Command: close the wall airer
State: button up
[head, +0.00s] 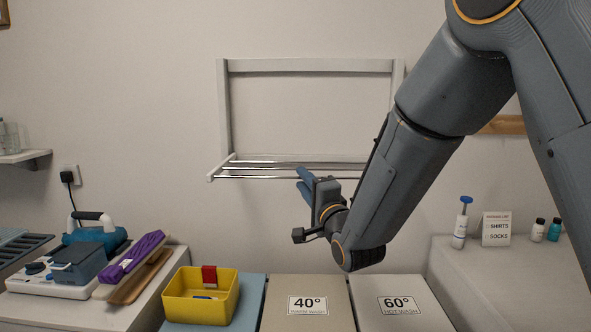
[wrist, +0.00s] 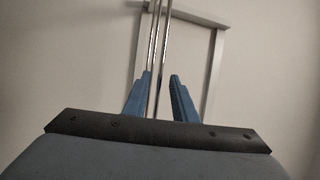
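The wall airer (head: 223,100) is a white frame fixed to the wall, with a rack of metal bars (head: 262,171) folded out from its lower edge. The rack stands roughly level, so the airer is open. My gripper (head: 303,180) is at the rack's front, near its middle. In the wrist view my gripper (wrist: 160,85) has its two blue fingers apart, with metal bars (wrist: 158,50) passing between them in the picture. I cannot tell whether the fingers touch a bar. My arm hides the right part of the rack.
Below stand a yellow bin (head: 190,313), a lid marked 40° (head: 280,320) and a lid marked 60° (head: 420,318). Bottles and a sign (head: 496,229) stand on the right counter.

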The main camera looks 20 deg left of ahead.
jog(key=p+x, duration=0.1)
jog(key=x, duration=0.5)
jog(key=shift+w+a+p, duration=0.15)
jog(key=shift+p, duration=0.25)
grip_shut()
dwell(1.0)
